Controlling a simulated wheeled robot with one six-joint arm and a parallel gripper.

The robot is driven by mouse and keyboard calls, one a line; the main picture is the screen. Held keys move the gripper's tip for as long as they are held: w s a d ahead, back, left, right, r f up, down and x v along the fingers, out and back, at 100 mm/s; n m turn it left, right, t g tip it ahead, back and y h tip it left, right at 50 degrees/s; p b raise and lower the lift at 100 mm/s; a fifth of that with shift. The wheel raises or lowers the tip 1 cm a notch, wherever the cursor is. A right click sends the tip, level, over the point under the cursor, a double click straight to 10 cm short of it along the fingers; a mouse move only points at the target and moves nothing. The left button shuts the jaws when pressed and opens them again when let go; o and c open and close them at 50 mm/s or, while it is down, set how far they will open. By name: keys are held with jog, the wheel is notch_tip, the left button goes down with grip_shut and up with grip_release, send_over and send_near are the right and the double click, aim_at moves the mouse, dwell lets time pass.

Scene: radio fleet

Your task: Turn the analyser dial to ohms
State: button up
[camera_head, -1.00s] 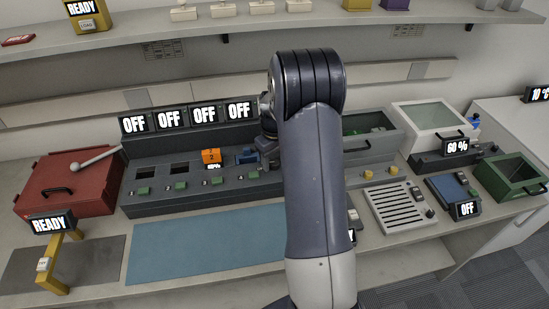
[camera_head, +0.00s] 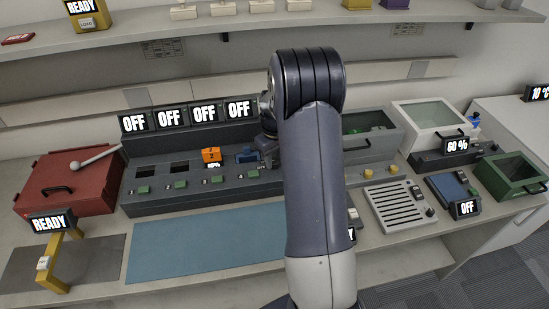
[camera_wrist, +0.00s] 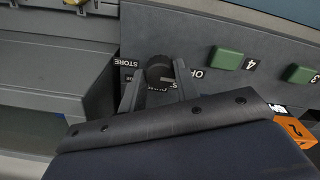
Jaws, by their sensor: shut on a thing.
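The analyser (camera_head: 190,199) is a long dark grey console with several screens reading OFF along its back. In the wrist view its dial (camera_wrist: 160,71) is a round black knob with white lettering around it, including STORE and OFF; other lettering is partly covered by the fingers. My gripper (camera_wrist: 157,88) is shut on the dial, one finger on each side. Which label the dial points to is too small to tell. In the head view my arm hides the dial and most of my gripper.
An orange block (camera_head: 210,155) and a blue item (camera_head: 247,155) sit in the console's slots. Green buttons line its front; button 4 (camera_wrist: 226,58) is close to my gripper. A red box (camera_head: 68,184) stands left. A blue mat (camera_head: 205,242) lies clear in front.

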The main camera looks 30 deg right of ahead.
jog(key=shift+m, duration=0.3)
jog(key=m+b, duration=0.1)
jog(key=m, duration=0.2)
jog(key=shift+m, duration=0.4)
jog(key=m+b, duration=0.1)
jog(key=m, duration=0.3)
jog(key=m+b, duration=0.1)
jog(key=m, duration=0.8)
jog(key=shift+w+r, duration=0.1)
jog(key=o, duration=1)
jog(key=shift+c, duration=0.2)
